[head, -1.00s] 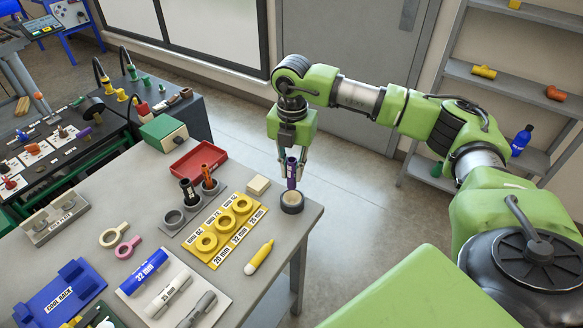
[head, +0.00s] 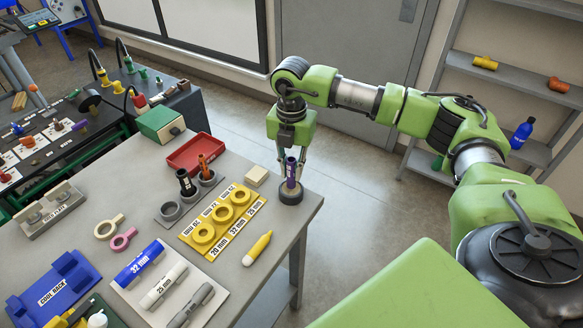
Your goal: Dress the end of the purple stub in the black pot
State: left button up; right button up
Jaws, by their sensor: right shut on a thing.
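The purple stub (head: 291,177) is upright at the far right corner of the table. My right gripper (head: 291,168) points down and is shut on the stub's upper part. The stub's lower end is inside or right at the opening of the black pot (head: 291,194); the contact itself is hidden. The pot is a low dark ring-shaped cup standing on the table near the edge. My left gripper is not in view.
Grey holders carry a black stub (head: 187,186) and an orange stub (head: 204,169). The table edge is just right of the pot.

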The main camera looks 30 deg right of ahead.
jog(key=shift+f+b, duration=0.85)
jog(key=shift+f, duration=0.4)
dwell(0.3)
